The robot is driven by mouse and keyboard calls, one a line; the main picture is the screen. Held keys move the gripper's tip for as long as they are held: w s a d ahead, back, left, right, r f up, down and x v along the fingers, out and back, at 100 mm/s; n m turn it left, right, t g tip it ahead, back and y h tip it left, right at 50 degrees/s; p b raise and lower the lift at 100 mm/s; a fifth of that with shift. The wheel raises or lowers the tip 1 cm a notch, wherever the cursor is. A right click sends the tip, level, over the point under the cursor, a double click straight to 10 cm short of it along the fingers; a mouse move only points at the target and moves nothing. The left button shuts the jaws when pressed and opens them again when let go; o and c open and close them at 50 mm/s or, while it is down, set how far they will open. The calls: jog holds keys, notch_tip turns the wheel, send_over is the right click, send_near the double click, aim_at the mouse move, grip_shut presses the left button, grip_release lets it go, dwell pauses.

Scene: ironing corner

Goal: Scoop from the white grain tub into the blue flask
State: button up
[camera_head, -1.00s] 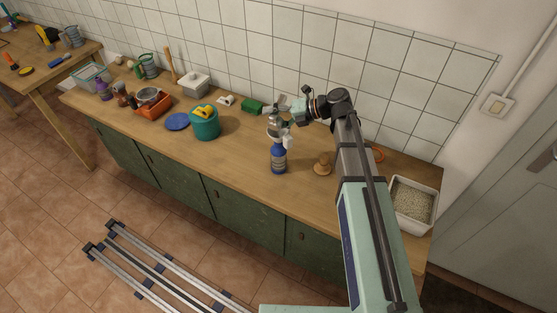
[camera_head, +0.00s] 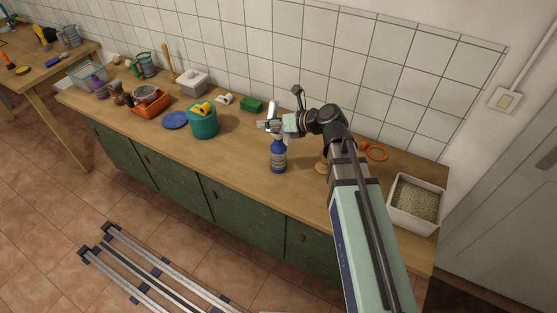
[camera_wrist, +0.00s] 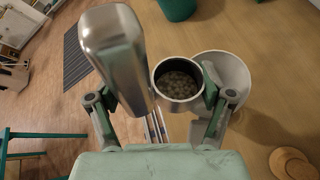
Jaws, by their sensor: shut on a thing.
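The white grain tub (camera_head: 408,222) stands at the right end of the counter, holding pale grain. The blue flask (camera_head: 278,158) stands upright near the middle of the counter. My gripper (camera_head: 277,124) is just above the flask's top, shut on a metal scoop (camera_head: 268,125). In the wrist view, the scoop's round cup (camera_wrist: 156,92) holds grain and sits between the fingers, with a large grey metal part (camera_wrist: 112,55) at left. A pale round rim (camera_wrist: 243,72) shows behind the cup; I cannot tell whether it is the flask's mouth.
A teal tub (camera_head: 204,125) and a blue plate (camera_head: 174,120) stand left of the flask. A green block (camera_head: 251,105) lies behind. A wooden piece (camera_head: 321,165) and an orange ring (camera_head: 377,152) are to the right, partly near my arm. The counter front is clear.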

aim_at(275, 105)
jog(key=o, duration=0.7)
jog(key=c, duration=0.6)
notch_tip(275, 105, up, 5)
jog(key=p, duration=0.5)
jog(key=shift+r, duration=1.05)
jog(key=shift+f, duration=0.1)
jog(key=shift+s+f+n+t+b, duration=0.1)
jog(key=shift+n+t+b, duration=0.45)
jog(key=shift+b, duration=0.35)
jog(key=shift+n+t+b, duration=0.65)
jog(key=shift+n+b, duration=0.2)
jog(key=shift+b, duration=0.35)
jog(key=shift+r+n+b, duration=0.2)
jog(key=shift+n+b, duration=0.1)
